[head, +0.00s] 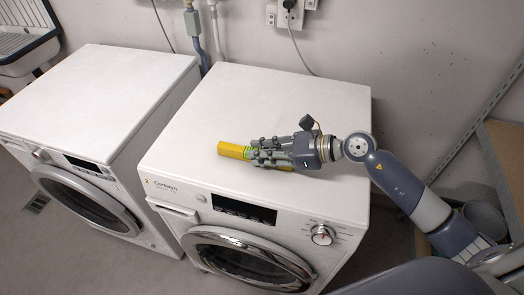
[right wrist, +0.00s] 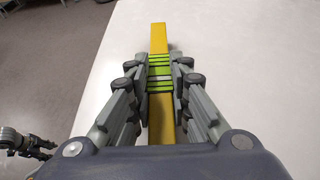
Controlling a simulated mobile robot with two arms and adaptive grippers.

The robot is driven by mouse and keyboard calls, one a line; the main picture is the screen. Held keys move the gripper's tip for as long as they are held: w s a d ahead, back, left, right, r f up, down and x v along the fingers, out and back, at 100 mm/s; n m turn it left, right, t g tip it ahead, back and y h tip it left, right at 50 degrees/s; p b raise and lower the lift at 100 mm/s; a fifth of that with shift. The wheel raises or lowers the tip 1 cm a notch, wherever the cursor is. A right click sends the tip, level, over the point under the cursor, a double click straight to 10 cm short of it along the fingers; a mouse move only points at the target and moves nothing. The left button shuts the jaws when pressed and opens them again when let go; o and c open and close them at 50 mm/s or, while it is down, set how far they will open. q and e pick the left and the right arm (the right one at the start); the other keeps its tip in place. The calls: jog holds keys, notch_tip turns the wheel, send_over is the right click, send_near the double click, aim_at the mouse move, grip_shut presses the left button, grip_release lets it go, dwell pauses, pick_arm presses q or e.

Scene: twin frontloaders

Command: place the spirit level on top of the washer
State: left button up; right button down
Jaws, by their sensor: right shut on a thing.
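The yellow spirit level (head: 232,150) is at the front part of the white top of the right-hand washer (head: 300,105). My right gripper (head: 254,155) is shut on the level, with its fingers on both sides of it. In the right wrist view the level (right wrist: 158,38) lies lengthwise between the fingers of the right gripper (right wrist: 160,80), and a green striped section shows between them. The level is over the white top; I cannot tell whether it touches it. In the right wrist view, part of my left gripper (right wrist: 28,143) shows at the lower left, away from the level.
A second white frontloader (head: 100,95) stands to the left, with a narrow gap between the two machines. A wall with hoses and a socket (head: 290,14) is behind. A utility sink (head: 25,35) is at the far left. Most of the washer top is clear.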

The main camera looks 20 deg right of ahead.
jog(key=shift+f, duration=0.15)
jog(key=c, duration=1.5)
grip_release()
jog(key=shift+r, duration=0.2)
jog(key=shift+s+d, duration=0.1)
jog(key=shift+d, duration=0.15)
jog(key=b+v, duration=0.1)
jog(key=v, duration=0.9)
jog(key=shift+b, duration=0.3)
jog(key=shift+v, duration=0.8)
jog(key=shift+a+r, duration=0.1)
